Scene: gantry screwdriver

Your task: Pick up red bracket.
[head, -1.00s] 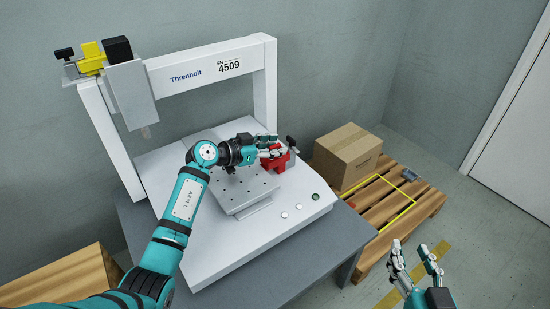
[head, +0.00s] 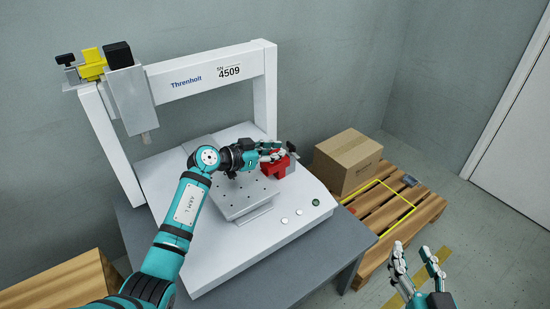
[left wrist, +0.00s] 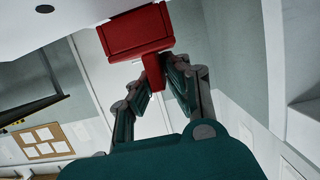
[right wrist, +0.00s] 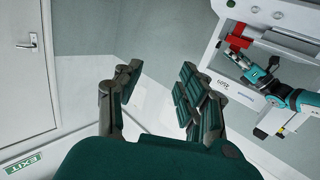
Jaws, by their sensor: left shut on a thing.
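The red bracket (head: 281,167) is at the right end of the work plate on the white gantry machine. My left gripper (head: 272,153) reaches it from the left and is shut on it. In the left wrist view the red bracket (left wrist: 136,32) shows as a wide block with a narrower stem, and the stem sits between the fingertips (left wrist: 158,75). I cannot tell whether the bracket touches the machine bed. My right gripper (head: 415,257) is open and empty, low at the right, away from the machine. The right wrist view also shows the red bracket (right wrist: 238,43).
The white gantry frame (head: 190,78) stands over the bed, with a screwdriver head (head: 130,95) at its left. Round buttons (head: 299,212) sit on the front edge. A cardboard box (head: 347,162) stands on a wooden pallet (head: 420,210) at the right.

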